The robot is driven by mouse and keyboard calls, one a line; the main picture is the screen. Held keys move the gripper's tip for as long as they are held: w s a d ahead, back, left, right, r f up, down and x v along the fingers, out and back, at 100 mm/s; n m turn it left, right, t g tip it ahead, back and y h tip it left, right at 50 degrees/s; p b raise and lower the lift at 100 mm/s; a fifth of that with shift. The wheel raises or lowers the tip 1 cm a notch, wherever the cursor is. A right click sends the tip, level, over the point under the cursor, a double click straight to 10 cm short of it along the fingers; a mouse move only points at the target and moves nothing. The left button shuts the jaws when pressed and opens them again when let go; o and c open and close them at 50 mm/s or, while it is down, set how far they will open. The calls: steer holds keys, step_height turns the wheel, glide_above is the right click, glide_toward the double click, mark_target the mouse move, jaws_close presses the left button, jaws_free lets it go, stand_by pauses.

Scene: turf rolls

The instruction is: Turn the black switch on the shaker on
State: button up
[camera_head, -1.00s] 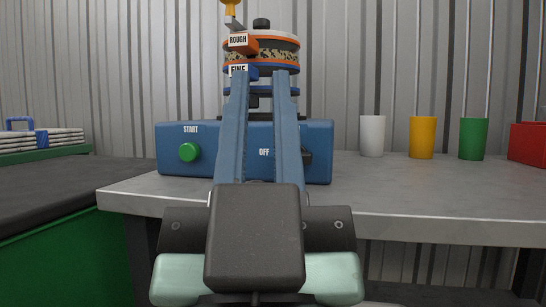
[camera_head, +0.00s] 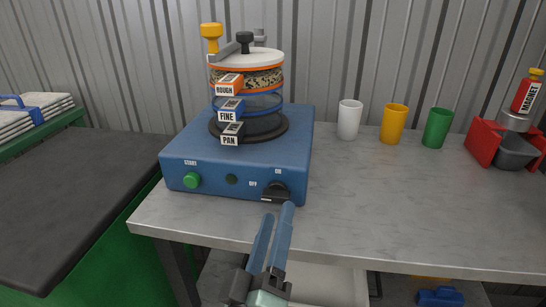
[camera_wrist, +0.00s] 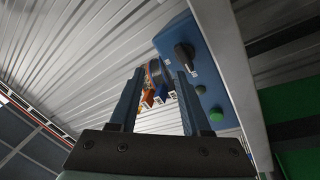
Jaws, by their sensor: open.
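The blue shaker (camera_head: 238,160) stands on the grey bench with a stack of sieves on top. Its black switch (camera_head: 275,192) is a knob at the right of the front face, with OFF printed to its left and ON above it. The knob's handle looks roughly level, its end toward OFF. My gripper (camera_head: 276,212) is open and empty, in front of and just below the switch; contact cannot be told. The wrist view shows my fingers (camera_wrist: 157,75) apart, with the switch (camera_wrist: 184,54) beyond and right of them, and the shaker (camera_wrist: 205,80) rolled on its side.
A green START button (camera_head: 192,180) and a dark round spot are on the same face. White (camera_head: 349,120), yellow (camera_head: 393,124) and green (camera_head: 437,128) cups stand at the back. A red holder (camera_head: 484,140) with a metal pan is at the right. The bench front is clear.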

mark_target(275, 201)
steer(key=s+a+f+n+g+y+p, duration=0.25)
steer(key=s+n+p, duration=0.5)
steer(key=p, duration=0.55)
steer(key=shift+n+t+h, duration=0.25)
steer(key=shift+n+h, duration=0.1)
steer(key=shift+n, duration=0.1)
steer(key=x, duration=0.4)
steer(key=p+x, duration=0.1)
steer(key=x, duration=0.4)
steer(key=p+x, duration=0.1)
steer(key=x, duration=0.3)
steer(key=shift+w+a+r, duration=0.2)
steer(key=shift+w+r, duration=0.15)
steer(key=shift+w, duration=0.1)
jaws_close()
